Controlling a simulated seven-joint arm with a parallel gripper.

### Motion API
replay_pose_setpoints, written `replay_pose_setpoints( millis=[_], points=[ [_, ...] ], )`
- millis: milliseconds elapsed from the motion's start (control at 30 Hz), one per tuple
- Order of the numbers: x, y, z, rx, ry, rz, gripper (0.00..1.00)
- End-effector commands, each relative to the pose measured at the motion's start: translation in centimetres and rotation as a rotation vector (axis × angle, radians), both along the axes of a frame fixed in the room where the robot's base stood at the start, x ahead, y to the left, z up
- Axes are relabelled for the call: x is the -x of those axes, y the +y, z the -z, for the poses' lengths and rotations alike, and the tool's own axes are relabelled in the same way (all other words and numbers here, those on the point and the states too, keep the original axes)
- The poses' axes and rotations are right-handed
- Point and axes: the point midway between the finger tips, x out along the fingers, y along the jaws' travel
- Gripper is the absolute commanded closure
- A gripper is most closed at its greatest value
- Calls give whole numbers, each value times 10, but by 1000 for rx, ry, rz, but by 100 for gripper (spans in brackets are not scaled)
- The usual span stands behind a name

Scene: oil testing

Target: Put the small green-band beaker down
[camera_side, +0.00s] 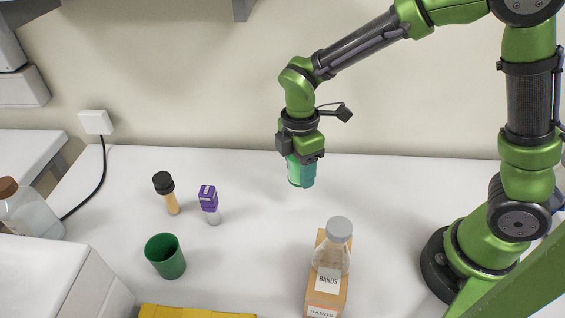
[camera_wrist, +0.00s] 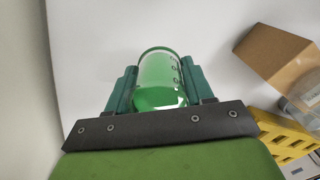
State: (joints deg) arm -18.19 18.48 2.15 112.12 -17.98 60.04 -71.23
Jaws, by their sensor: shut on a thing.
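The small green-band beaker (camera_side: 296,172) is in my gripper (camera_side: 301,171), near the back of the table in the side view. The beaker (camera_wrist: 159,82) also shows in the wrist view, between the two green fingers of my gripper (camera_wrist: 160,88), which are shut on its sides. In the side view it looks upright, with its lower end near the white table. I cannot tell whether its base touches the table. One finger hides part of the beaker in the side view.
A dark green cup (camera_side: 165,257), a black-capped vial (camera_side: 167,194) and a purple-topped vial (camera_side: 209,204) stand to the left. A bottle (camera_side: 333,250) with a cardboard box (camera_side: 325,290) is in front, near a yellow rack (camera_side: 190,312). The table (camera_side: 255,240) is clear between them.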

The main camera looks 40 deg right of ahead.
Motion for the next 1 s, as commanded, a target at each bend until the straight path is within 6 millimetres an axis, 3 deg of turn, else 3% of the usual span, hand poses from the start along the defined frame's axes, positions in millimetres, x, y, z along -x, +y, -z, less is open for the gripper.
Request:
replay_pose_setpoints(
  millis=[33, 200, 400, 567, 1000],
  points=[
    [3, 32, 0, -2, 1, -109, 83],
    [23, 117, -1, -15, -2, -420, 83],
    [43, 178, -6, -30, -9, -668, 83],
    [38, 189, -16, -38, -21, -772, 83],
    [39, 187, 47, -36, -14, -795, 83]
  ],
)
